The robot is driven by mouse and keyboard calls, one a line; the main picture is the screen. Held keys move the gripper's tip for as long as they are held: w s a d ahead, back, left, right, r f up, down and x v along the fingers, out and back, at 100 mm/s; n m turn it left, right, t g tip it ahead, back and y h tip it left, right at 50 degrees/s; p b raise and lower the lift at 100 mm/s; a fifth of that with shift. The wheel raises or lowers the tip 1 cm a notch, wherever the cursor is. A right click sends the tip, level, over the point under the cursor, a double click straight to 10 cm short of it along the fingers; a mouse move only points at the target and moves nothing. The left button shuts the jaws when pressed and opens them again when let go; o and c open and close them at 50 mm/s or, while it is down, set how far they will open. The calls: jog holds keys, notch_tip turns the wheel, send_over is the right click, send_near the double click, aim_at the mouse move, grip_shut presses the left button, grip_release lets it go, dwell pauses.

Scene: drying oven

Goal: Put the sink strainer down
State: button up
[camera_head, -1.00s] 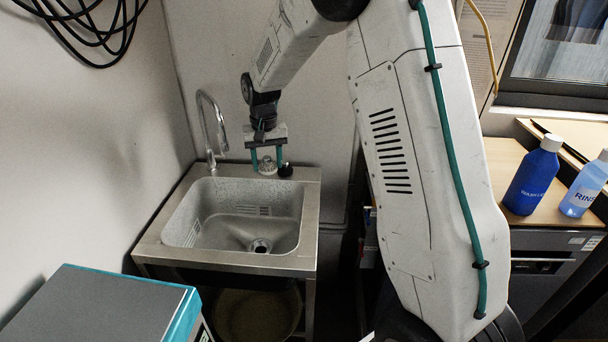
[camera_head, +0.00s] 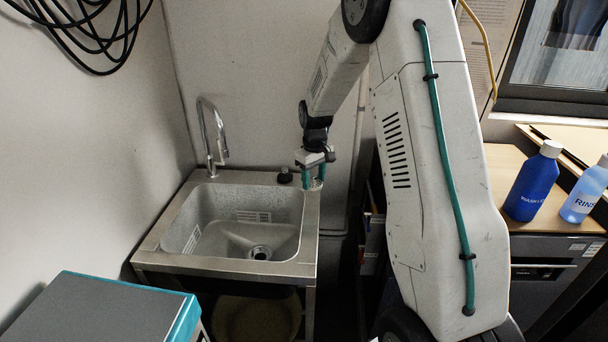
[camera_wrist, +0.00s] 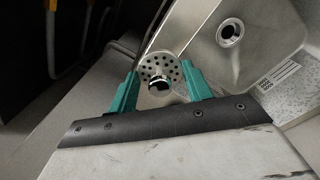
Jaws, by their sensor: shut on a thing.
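My gripper (camera_head: 314,181) is shut on the sink strainer (camera_wrist: 160,66), a round metal disc with holes and a shiny knob. In the wrist view the strainer sits between the teal fingers. In the head view my gripper is at the right rim of the steel sink (camera_head: 309,225), near its back corner. The strainer (camera_head: 317,184) is small there and partly hidden by the fingers. I cannot tell whether it touches the rim. The drain (camera_head: 260,252) is in the basin floor; it also shows in the wrist view (camera_wrist: 230,32).
A small black round thing (camera_head: 285,176) stands on the sink's back ledge, left of my gripper. The faucet (camera_head: 212,140) rises at the back left. A blue bottle (camera_head: 532,185) and a clear blue bottle (camera_head: 585,192) stand on the wooden top at right.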

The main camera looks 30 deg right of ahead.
jog(key=w+d, duration=0.1)
jog(key=w, duration=0.5)
jog(key=w+d+f, duration=0.1)
jog(key=w, duration=0.3)
jog(key=shift+d, duration=0.3)
jog(key=shift+f, duration=1.7)
jog(key=shift+f, duration=0.1)
jog(key=o, duration=1)
jog(key=shift+c, duration=0.2)
